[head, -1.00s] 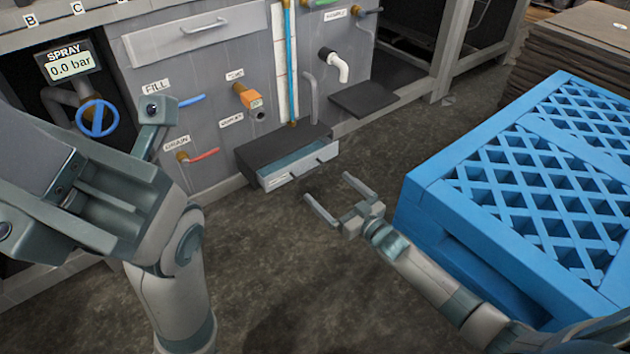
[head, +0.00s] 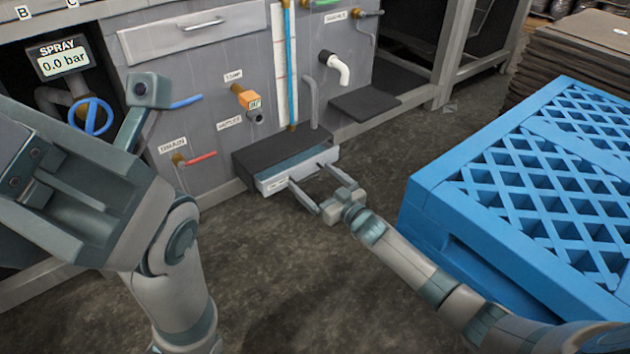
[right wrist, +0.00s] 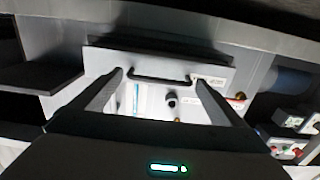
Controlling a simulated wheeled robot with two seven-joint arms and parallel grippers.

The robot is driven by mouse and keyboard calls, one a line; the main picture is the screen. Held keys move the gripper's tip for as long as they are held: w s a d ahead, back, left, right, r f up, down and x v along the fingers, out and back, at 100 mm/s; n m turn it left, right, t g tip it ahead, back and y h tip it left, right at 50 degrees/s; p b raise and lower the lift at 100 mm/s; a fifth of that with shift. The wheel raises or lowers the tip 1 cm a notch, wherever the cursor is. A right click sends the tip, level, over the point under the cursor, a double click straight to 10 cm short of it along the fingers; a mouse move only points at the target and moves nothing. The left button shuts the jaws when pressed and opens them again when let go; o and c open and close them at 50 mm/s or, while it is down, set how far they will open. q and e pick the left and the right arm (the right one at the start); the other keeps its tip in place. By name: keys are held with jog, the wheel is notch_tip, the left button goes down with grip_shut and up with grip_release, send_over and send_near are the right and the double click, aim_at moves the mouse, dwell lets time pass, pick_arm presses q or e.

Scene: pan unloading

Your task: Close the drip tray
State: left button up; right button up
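The drip tray (head: 270,184) is a shallow drawer with a pale front and a dark handle, low on the grey machine. It stands pulled out from under its dark housing (head: 283,146), with a bluish inside showing. My right gripper (head: 308,180) is open and empty, its two fingers spread and pointing at the tray front near the handle. In the right wrist view the handle (right wrist: 150,79) lies between the fingertips (right wrist: 155,80); I cannot tell whether they touch the front. My left arm and gripper (head: 75,185) fill the left foreground; their finger opening is unclear.
A blue crate-like pallet (head: 425,205) stands close to the right of my right arm. A red drain lever (head: 198,159), an orange valve (head: 247,99) and a white spout (head: 340,68) are on the machine. The floor in front of the tray is clear.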

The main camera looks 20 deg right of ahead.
jog(key=c, duration=1.1)
jog(key=x, duration=0.4)
jog(key=shift+d, duration=0.15)
jog(key=o, duration=1.3)
jog(key=shift+o, duration=0.5)
jog(key=shift+w+a, duration=0.1)
jog(key=shift+a, duration=0.1)
